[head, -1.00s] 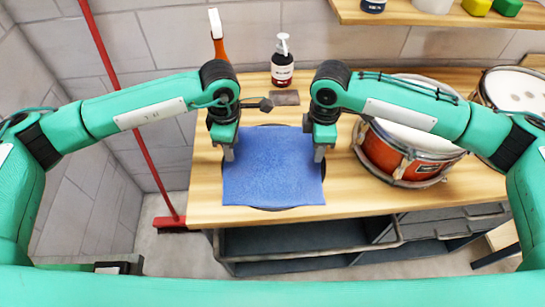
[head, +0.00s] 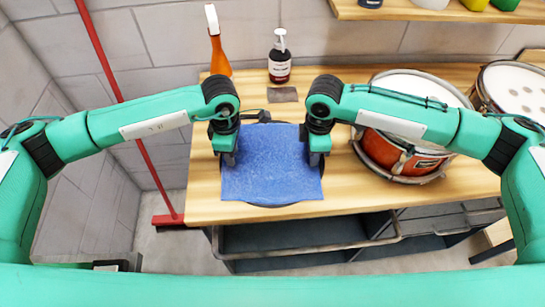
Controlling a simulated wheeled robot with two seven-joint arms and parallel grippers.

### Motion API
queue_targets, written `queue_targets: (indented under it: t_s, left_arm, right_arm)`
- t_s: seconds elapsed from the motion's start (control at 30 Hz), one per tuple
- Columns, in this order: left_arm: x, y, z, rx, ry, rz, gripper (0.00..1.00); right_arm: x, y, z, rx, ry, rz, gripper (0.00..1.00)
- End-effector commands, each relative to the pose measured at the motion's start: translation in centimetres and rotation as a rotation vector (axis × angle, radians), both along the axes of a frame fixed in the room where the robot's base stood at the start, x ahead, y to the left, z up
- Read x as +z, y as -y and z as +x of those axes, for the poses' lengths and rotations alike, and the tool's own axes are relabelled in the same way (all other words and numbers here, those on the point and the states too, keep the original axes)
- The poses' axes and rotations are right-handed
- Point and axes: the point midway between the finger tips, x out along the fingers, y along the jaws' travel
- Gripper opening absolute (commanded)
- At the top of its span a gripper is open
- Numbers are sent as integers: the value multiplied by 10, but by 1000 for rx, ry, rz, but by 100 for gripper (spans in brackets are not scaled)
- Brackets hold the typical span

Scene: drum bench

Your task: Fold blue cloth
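The blue cloth (head: 270,170) lies spread out, roughly square, on a dark round thing on the wooden bench. The dark rim shows past the cloth's far and near edges. My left gripper (head: 229,159) points down at the cloth's left edge, toward its far corner. My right gripper (head: 314,159) points down at the cloth's right edge, at about the same depth. Both fingertips are at or just over the cloth. Whether either gripper is shut on the cloth is too small and covered to tell.
An orange spray bottle (head: 218,48), a dark pump bottle (head: 279,60) and a small grey block (head: 283,95) stand behind the cloth. An orange snare drum (head: 405,155) is close to my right gripper, another drum (head: 515,92) farther right. Bare wood (head: 450,185) lies at the front right.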

Motion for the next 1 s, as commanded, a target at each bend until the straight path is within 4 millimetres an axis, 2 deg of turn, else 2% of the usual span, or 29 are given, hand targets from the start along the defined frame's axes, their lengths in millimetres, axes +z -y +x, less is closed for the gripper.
queue_targets:
  t_s: [0.03,0.27,0.77,1.0]
  left_arm:
    - [-1,0,0,0,-1,1,23]
    - [-1,0,0,0,-2,1,1]
    - [-1,0,-1,0,-2,1,0]
    - [9,-1,0,1,-2,1,0]
  right_arm:
    - [-1,0,0,0,-1,-1,23]
    - [-1,0,0,0,-2,-1,1]
    - [-1,1,-1,0,-2,-2,0]
    - [9,1,0,0,-2,-1,0]
